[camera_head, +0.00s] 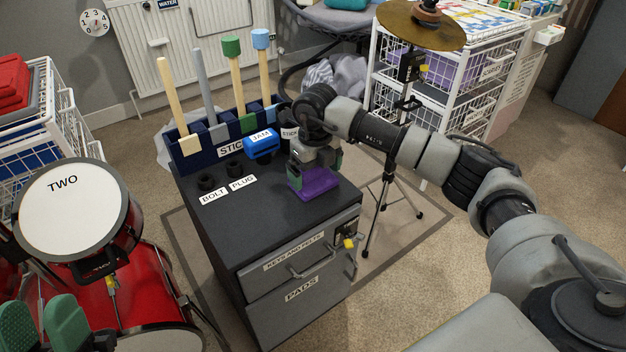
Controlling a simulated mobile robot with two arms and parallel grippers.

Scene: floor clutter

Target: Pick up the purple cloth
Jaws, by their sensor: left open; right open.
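The purple cloth (318,187) lies folded into a small block on the dark top of the cabinet (262,215), near its right side. My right gripper (315,172) reaches in from the right and points down right at the cloth, with its green-padded fingers apart. The gripper hides the cloth's upper back part, and I cannot tell whether the fingers touch it. My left gripper (42,322) is open and empty at the bottom left corner, in front of the red drum.
On the cabinet stand a navy stick rack (190,158) with upright sticks, a blue block marked JAM (261,144) and several small black rings (206,182). A drum marked TWO (75,205) is at the left. A cymbal stand (385,190) stands close behind my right arm.

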